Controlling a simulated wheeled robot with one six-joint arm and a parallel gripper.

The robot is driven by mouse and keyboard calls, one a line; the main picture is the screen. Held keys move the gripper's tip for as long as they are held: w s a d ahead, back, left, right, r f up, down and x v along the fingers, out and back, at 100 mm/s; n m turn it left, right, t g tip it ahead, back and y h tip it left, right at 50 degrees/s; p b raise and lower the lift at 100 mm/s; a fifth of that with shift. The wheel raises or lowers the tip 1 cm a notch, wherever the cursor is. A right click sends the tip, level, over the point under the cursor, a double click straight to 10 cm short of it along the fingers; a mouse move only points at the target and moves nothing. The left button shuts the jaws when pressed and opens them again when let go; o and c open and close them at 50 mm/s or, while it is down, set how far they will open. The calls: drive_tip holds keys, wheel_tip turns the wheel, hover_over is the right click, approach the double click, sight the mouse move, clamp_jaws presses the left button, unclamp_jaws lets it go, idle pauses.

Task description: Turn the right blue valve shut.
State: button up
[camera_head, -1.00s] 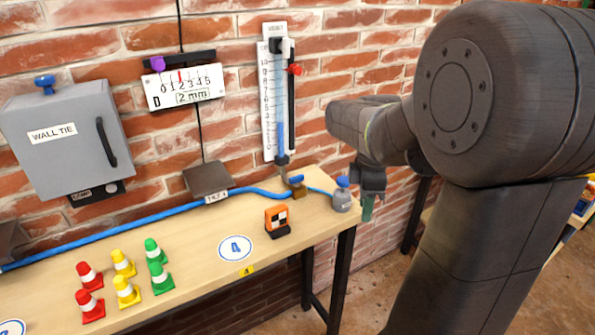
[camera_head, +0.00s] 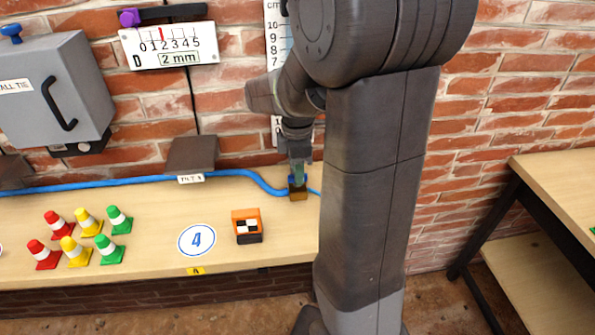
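The blue valve (camera_head: 297,181) sits on a small brass block (camera_head: 298,192) on the blue hose, near the back edge of the bench. Only a little of its blue handle shows below my fingers, so its angle cannot be read. My gripper (camera_head: 298,174) points down directly over the valve, with its greenish fingertips at or just above the handle. The view is too small to tell whether the fingers touch or grip it, or how far apart they are.
My arm hides the bench's right end. The blue hose (camera_head: 130,180) runs along the back of the bench (camera_head: 140,215). An orange marker block (camera_head: 246,225) stands in front of the valve. Several cones are at left; a second table (camera_head: 560,185) is at right.

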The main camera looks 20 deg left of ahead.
drive_tip(key=shift+s+f, duration=0.1)
drive_tip(key=shift+f, duration=0.35)
drive_tip(key=shift+c, duration=0.4)
clamp_jaws()
